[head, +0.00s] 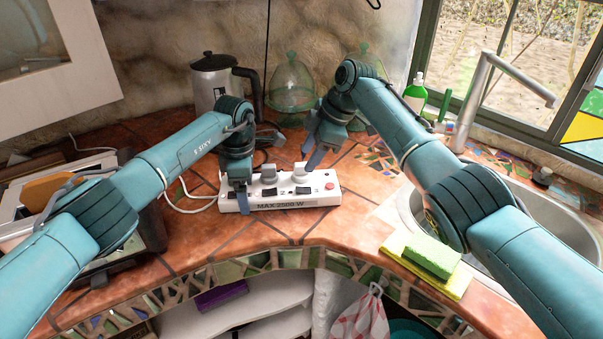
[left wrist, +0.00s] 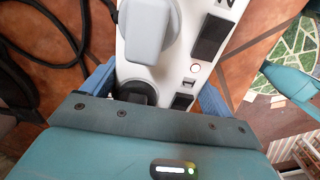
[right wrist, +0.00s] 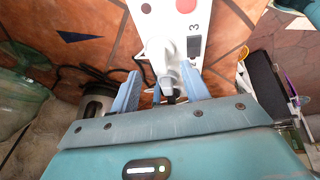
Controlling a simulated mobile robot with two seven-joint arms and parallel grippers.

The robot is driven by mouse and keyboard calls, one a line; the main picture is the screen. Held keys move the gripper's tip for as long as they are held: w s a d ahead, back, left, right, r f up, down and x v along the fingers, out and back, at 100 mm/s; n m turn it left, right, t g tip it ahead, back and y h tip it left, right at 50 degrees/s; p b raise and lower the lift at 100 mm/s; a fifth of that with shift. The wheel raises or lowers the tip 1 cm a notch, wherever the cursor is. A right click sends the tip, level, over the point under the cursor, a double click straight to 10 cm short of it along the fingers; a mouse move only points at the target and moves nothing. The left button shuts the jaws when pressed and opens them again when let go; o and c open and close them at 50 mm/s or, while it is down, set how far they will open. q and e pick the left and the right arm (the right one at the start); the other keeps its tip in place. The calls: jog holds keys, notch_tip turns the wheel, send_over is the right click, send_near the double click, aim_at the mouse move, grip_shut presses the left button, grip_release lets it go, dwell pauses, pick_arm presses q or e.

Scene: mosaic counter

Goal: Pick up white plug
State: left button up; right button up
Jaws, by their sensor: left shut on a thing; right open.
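A white power strip (head: 325,196) marked MAX 2500 W lies on the counter. A white plug (head: 300,173) sits on its right half, near the red button. In the right wrist view this plug (right wrist: 160,55) is just ahead of and between the fingertips. Another pale plug (head: 269,174) is further left on the strip and shows in the left wrist view (left wrist: 147,30). My left gripper (head: 237,190) is shut across the strip's left end, one finger on each side. My right gripper (head: 313,143) is open and empty, behind and above the strip; contact with the plug cannot be told.
A steel kettle (head: 211,82) and green glass cloches (head: 291,85) stand behind. The sink (head: 540,215) is at right, with a green sponge (head: 432,256) on a yellow cloth at its front. Cables lie left of and behind the strip. Counter in front of the strip is clear.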

aim_at(303, 165)
jog(key=shift+x, duration=1.7)
jog(key=shift+a, duration=0.15)
jog(key=shift+c, duration=0.5)
grip_shut()
